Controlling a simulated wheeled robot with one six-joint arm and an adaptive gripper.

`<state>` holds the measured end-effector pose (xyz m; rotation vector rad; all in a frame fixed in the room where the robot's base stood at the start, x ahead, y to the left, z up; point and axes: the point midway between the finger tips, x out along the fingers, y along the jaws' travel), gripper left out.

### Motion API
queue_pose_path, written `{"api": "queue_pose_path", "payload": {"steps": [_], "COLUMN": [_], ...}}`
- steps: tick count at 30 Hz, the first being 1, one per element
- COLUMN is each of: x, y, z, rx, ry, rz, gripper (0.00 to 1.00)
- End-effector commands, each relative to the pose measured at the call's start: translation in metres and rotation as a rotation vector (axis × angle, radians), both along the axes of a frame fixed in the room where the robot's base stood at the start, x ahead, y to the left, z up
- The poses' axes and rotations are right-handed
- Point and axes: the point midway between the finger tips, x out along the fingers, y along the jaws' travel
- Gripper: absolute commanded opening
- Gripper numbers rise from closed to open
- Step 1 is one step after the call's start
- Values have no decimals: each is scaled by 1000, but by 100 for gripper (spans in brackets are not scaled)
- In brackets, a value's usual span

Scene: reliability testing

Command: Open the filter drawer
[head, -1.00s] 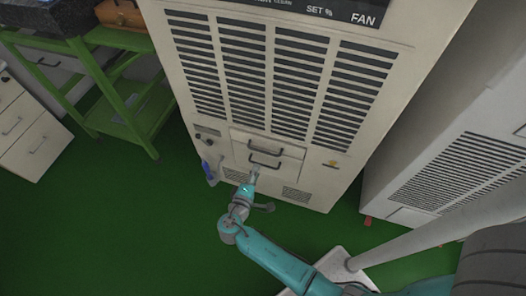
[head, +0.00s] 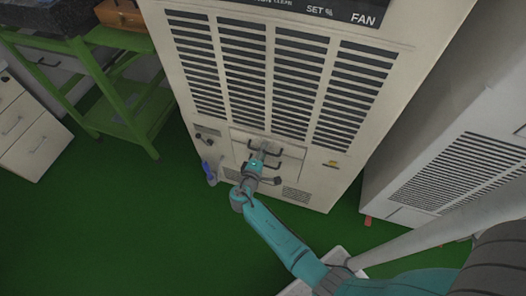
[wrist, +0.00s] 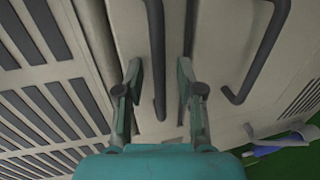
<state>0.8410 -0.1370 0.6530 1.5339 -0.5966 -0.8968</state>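The beige cabinet (head: 360,115) has a drawer panel low on its front, with an upper dark handle (head: 251,145) and a lower dark handle; no label tells which is the filter drawer. My gripper (head: 263,148) is at the upper handle and partly hides both handles in the head view. In the wrist view my gripper (wrist: 159,75) is open, with one finger on each side of the upper handle (wrist: 157,45). Gaps show between the handle and both fingers. The lower handle (wrist: 262,60) lies to the right, outside the fingers. The drawer front looks flush.
Vent slats (head: 290,75) fill the cabinet front above. A blue object (head: 207,168) is at the cabinet's lower left. A second vented cabinet (head: 450,150) stands at right, a green rack (head: 125,110) at left. Green floor (head: 150,230) is clear in front.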

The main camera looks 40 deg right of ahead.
Motion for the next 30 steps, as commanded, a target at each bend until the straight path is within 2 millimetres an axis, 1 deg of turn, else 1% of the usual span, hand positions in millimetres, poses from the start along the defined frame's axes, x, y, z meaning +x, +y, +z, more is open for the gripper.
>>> {"api": "queue_pose_path", "payload": {"steps": [8, 11, 12, 13, 23, 26, 30], "x": [1, 1, 1, 1, 0, -4, -14], "y": [-1, -1, -1, -1, 0, 6, 21], "z": [0, 0, 0, 0, 0, -1, -1], "rx": [0, 0, 0, 0, 1, 1, 1], "ry": [0, 0, 0, 0, 0, 1, 1], "rz": [0, 0, 0, 0, 1, 3, 5], "gripper": [37, 15, 5, 0, 0, 0, 0]}}
